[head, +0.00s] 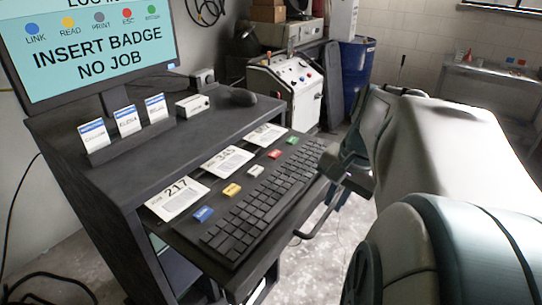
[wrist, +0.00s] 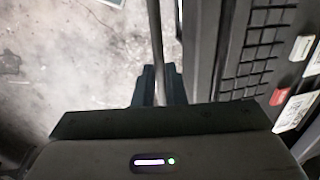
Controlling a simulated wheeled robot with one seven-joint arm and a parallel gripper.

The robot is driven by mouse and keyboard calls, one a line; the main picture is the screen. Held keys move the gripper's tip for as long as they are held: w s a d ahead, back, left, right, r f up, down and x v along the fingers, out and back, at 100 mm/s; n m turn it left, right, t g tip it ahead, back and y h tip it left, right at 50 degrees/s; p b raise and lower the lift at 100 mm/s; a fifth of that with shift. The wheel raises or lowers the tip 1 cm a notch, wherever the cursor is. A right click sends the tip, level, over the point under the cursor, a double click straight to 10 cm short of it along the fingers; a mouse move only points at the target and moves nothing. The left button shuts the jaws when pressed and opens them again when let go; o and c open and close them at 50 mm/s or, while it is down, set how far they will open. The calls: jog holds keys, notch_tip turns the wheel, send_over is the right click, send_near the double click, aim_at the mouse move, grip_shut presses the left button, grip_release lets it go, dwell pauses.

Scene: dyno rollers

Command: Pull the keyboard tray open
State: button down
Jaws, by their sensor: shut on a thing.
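The keyboard tray (head: 183,232) sticks out from under the black desk top, carrying a black keyboard (head: 262,205), printed cards and coloured tags. A thin bar handle (head: 313,226) runs along its front edge. In the wrist view the bar (wrist: 156,40) runs down between the fingers of my gripper (wrist: 160,88), which is shut on it. The keyboard (wrist: 258,50) lies to the right there. In the head view my gripper (head: 346,178) is at the tray's far front corner; its fingertips are largely hidden.
The desk (head: 100,180) holds a monitor (head: 85,50), a card stand (head: 128,125) and a dark mouse (head: 237,97). Behind stand a white control cabinet (head: 290,90) and a blue barrel (head: 355,70). Bare floor (wrist: 70,60) shows in front of the tray.

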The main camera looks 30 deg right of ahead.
jog(key=shift+s+d, duration=0.3)
jog(key=shift+s, duration=0.25)
jog(key=shift+s+d, duration=0.3)
jog(key=shift+s, duration=0.25)
jog(key=c, duration=1.5)
grip_release()
jog(key=shift+r, duration=0.1)
jog(key=r, duration=0.4)
jog(key=s+d+r, duration=0.1)
jog(key=r, duration=0.4)
jog(key=s+r, duration=0.1)
jog(key=r, duration=0.3)
jog(key=shift+s+d+r+p, duration=0.15)
jog(key=shift+s+r+p, duration=0.05)
jog(key=shift+p, duration=0.1)
